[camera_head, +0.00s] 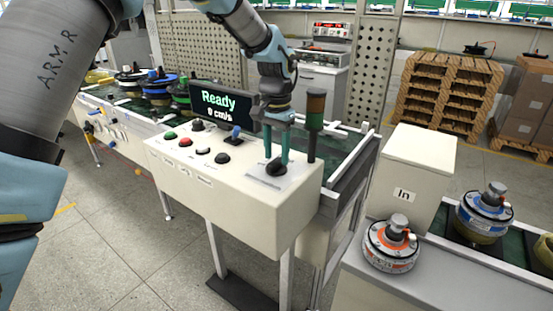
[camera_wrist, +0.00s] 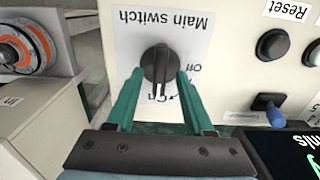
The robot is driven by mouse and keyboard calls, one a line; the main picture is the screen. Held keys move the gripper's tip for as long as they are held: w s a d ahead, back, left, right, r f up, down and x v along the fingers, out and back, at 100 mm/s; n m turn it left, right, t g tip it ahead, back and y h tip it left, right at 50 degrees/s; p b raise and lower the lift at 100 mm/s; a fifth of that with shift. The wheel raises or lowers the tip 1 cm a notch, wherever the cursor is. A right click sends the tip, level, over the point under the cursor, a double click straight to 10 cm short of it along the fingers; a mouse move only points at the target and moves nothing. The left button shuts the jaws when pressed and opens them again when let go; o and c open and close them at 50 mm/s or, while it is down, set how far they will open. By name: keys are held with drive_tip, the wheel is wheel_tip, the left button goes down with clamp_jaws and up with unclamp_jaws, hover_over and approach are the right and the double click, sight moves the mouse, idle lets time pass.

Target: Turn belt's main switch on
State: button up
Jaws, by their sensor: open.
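The main switch is a black rotary knob (camera_head: 277,167) on the right part of the white control box's top. In the wrist view the knob (camera_wrist: 157,62) sits on a white "Main switch" label, which appears upside down. Its ridge runs nearly vertically in that picture, with its lower end by the "On" mark; "Off" is to the lower right. My gripper (camera_head: 276,157) points down at the knob. In the wrist view its green fingers (camera_wrist: 160,76) are open, one on each side of the knob; I cannot tell whether they touch it.
The control box (camera_head: 255,213) also carries several buttons and a blue-tipped toggle (camera_head: 236,132). A display (camera_head: 220,105) reads "Ready" and "0 cm/s". A signal tower (camera_head: 315,110) stands close to the right of my gripper. A hub motor (camera_head: 391,246) sits at right.

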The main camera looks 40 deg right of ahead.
sight(276, 159)
wheel_tip(276, 159, up, 9)
drive_tip(key=b, duration=0.1)
drive_tip(key=shift+b, duration=0.4)
drive_tip(key=w+a+f+n, duration=0.15)
drive_tip(key=w+a, duration=0.25)
drive_tip(key=a, duration=0.4)
drive_tip(key=w+a+f+n, duration=0.1)
drive_tip(key=w+a+n, duration=0.25)
drive_tip(key=a, duration=0.45)
drive_tip(key=w+a+f+n, duration=0.1)
drive_tip(key=w+a, duration=0.3)
drive_tip(key=a, duration=0.5)
drive_tip(key=s+a+f+n, duration=0.1)
drive_tip(key=s+a+n, duration=0.1)
drive_tip(key=a, duration=0.6)
drive_tip(key=s+a+f+n+t, duration=0.1)
drive_tip(key=s+a+f+n, duration=0.1)
drive_tip(key=a, duration=0.6)
drive_tip(key=s+a+f+n, duration=0.2)
drive_tip(key=s+a+n, duration=0.1)
drive_tip(key=a, duration=0.5)
drive_tip(key=shift+s+a+f+n+t, duration=0.2)
drive_tip(key=shift+s+n+t, duration=0.1)
drive_tip(key=shift+s+n, duration=0.15)
drive_tip(key=shift+w, duration=0.1)
